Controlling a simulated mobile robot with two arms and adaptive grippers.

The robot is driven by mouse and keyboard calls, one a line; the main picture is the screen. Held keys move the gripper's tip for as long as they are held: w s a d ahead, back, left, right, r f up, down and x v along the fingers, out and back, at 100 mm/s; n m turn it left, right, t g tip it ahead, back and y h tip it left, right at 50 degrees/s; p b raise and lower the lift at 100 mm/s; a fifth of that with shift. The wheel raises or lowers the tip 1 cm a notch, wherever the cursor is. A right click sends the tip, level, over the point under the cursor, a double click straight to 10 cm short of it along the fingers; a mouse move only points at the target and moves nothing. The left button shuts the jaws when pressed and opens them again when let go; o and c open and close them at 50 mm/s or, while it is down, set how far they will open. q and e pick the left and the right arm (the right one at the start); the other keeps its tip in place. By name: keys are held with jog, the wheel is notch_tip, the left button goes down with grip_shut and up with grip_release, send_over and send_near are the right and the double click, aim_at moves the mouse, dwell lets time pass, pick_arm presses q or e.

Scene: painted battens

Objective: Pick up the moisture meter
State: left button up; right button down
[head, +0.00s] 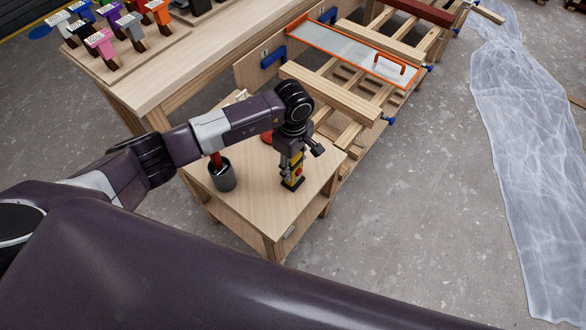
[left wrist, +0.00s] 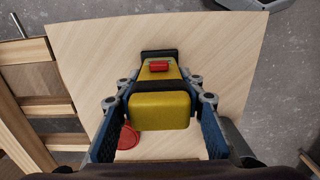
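The moisture meter (head: 292,173) is a yellow and black device with a red part, standing upright on the small wooden table. In the left wrist view its yellow body (left wrist: 160,112) lies between the fingers of my left gripper (left wrist: 160,88), with a red button beyond. My left gripper (head: 292,148) points down over the meter's upper part. Its fingers are apart, one on each side, with narrow gaps seen beside the yellow body; contact at the tips is hard to make out. My right gripper is not in view.
A dark cup (head: 223,177) stands left of the meter. A red round thing (left wrist: 128,137) lies close by on the table (head: 262,216). A wooden workbench (head: 165,80) with colored blocks and a batten rack (head: 330,90) stand behind. Plastic sheeting (head: 520,130) covers floor at right.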

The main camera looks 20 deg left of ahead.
pick_arm(q)
jog(key=c, duration=0.5)
jog(key=shift+r, duration=0.1)
notch_tip(320, 180, up, 20)
jog(key=shift+f+b, duration=0.1)
jog(key=shift+b, duration=1.05)
